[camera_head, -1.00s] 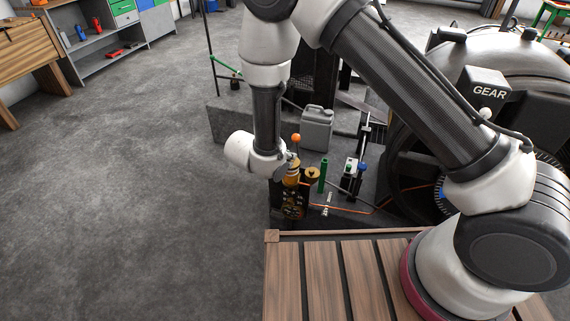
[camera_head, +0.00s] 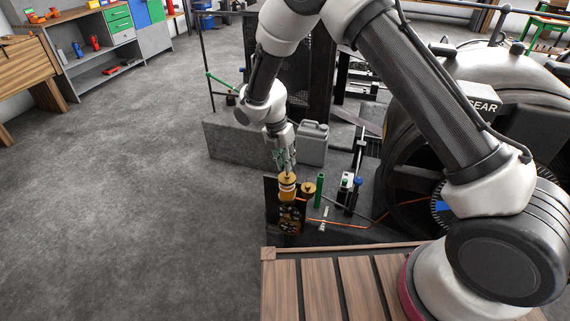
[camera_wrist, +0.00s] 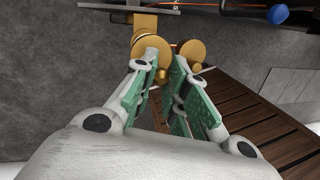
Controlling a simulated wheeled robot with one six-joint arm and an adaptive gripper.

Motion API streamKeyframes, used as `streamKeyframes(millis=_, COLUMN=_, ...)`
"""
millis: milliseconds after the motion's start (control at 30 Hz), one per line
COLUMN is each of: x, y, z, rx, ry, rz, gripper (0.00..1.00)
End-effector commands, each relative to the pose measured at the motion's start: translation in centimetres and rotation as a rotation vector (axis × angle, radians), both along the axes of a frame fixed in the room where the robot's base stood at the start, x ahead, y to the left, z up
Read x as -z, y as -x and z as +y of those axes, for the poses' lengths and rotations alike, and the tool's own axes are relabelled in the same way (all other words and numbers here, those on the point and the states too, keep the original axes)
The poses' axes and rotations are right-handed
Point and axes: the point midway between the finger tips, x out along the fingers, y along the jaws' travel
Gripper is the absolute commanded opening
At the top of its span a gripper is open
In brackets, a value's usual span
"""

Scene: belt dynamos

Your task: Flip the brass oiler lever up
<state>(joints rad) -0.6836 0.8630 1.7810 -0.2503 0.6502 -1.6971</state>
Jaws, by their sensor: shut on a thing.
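The brass oiler (camera_head: 287,190) stands on a dark machine block beside a second brass cup (camera_head: 309,188). In the wrist view a round brass part (camera_wrist: 192,52) shows just past the fingertips. My gripper (camera_head: 287,170) points down onto the oiler from above. In the wrist view its green-padded fingers are close together at the tips, shut on a small brass part (camera_wrist: 162,75), which looks like the oiler lever. The fingers hide most of the lever, so its tilt cannot be told.
A green cylinder (camera_head: 320,190) and small posts with blue and green caps (camera_head: 357,182) stand right of the oiler. A grey jerrycan (camera_head: 313,143) is behind. A slatted wooden bench top (camera_head: 320,285) is in front. Open floor lies left.

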Motion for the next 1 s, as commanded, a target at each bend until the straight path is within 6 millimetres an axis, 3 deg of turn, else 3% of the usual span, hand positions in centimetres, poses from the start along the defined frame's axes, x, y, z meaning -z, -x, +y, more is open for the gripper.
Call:
streamKeyframes(millis=700, x=0.01, y=-0.50, z=-0.09, rx=-0.003, ry=-0.026, rz=0.069, gripper=0.00)
streamKeyframes(millis=733, x=0.01, y=-0.50, z=-0.09, rx=-0.003, ry=-0.027, rz=0.069, gripper=0.18)
streamKeyframes(millis=833, x=0.02, y=-0.49, z=-0.10, rx=-0.003, ry=-0.026, rz=0.069, gripper=0.36)
streamKeyframes(millis=1000, x=0.02, y=-0.45, z=-0.13, rx=-0.003, ry=-0.025, rz=0.070, gripper=0.39)
